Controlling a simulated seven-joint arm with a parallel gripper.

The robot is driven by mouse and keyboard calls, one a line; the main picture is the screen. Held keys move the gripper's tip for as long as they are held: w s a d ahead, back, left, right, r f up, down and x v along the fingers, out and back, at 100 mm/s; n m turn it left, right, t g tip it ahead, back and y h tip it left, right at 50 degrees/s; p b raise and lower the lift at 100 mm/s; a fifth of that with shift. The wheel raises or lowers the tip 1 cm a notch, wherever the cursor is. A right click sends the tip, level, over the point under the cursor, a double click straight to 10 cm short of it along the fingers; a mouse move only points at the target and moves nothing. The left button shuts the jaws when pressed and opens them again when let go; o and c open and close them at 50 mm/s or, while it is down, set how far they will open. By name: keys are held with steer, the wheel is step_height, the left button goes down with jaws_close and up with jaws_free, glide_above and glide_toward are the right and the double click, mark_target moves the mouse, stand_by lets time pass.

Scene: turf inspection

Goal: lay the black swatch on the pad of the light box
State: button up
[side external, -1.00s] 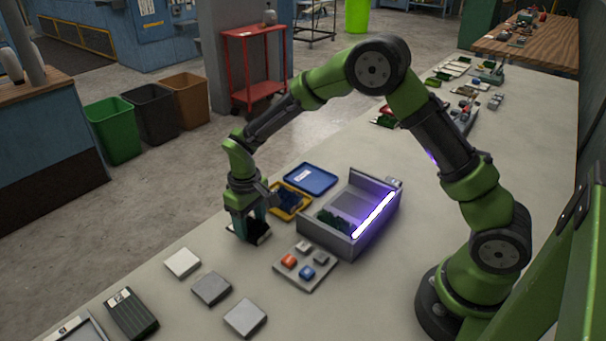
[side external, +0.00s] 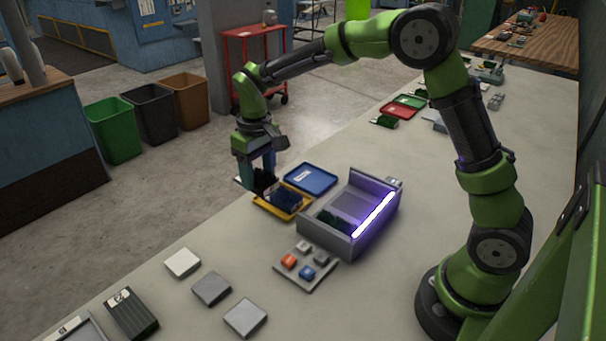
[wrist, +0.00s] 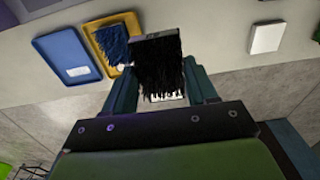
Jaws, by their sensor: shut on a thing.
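The black swatch (side external: 264,183) is held between the fingers of my gripper (side external: 258,165), above the outer edge of the table, left of the yellow tray. In the wrist view the black swatch (wrist: 158,68) hangs between the two fingers, its shaggy pile showing under a plain dark strip. The light box (side external: 325,238) is a grey open box to the right of my gripper, with a bright violet-white tube along its right side. A dark green swatch (side external: 328,217) lies inside its near end. A plain grey surface, perhaps the pad (side external: 350,204), shows behind it.
The yellow tray (side external: 262,203) holds a blue swatch (side external: 284,198). A blue tray (side external: 310,178) with a white label lies behind it. A button panel (side external: 296,280) stands before the light box. A white tile (side external: 182,262) and grey tiles lie at the front left.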

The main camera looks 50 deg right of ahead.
steer(key=s+d+r+m, duration=0.1)
steer(key=s+d, duration=0.2)
steer(key=d, duration=0.3)
steer(key=s+d+r+m, duration=0.1)
steer(key=s+d, duration=0.2)
steer(key=d, duration=0.3)
steer(key=n, duration=0.2)
glide_above(360, 209)
step_height(360, 209, down, 3)
step_height(360, 209, down, 10)
steer(key=shift+r, duration=0.2)
steer(key=shift+f, duration=0.15)
steer(key=o, duration=1)
